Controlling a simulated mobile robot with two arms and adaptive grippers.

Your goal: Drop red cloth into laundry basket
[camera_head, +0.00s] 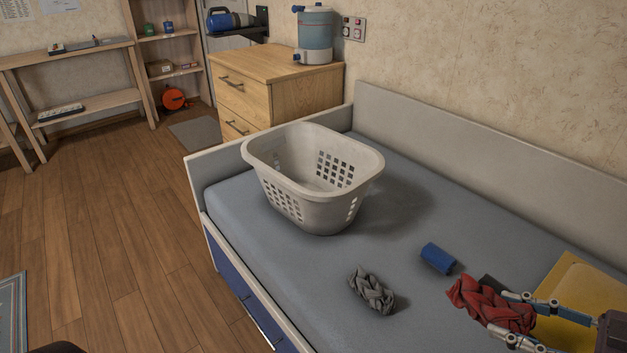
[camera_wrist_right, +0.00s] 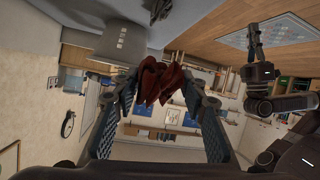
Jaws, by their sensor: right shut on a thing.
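The crumpled red cloth (camera_head: 488,304) is between the fingers of my right gripper (camera_head: 517,318) at the lower right of the head view. In the right wrist view the cloth (camera_wrist_right: 160,80) is pinched between both fingertips and bunches up. My right gripper is shut on it. The white laundry basket (camera_head: 312,205) stands upright on the bed, left of and beyond the gripper, with its open top showing. It also shows in the wrist view (camera_wrist_right: 120,42). My left gripper (camera_wrist_right: 252,38) shows small in the wrist view; its finger state is unclear.
On the bed (camera_head: 235,205) lie a grey cloth (camera_head: 372,290), a blue folded cloth (camera_head: 438,258), and a yellow cloth (camera_head: 575,280) partly behind my right gripper. The raised back panel (camera_head: 480,150) runs along the wall. A wooden drawer unit (camera_head: 270,88) stands beyond the bed.

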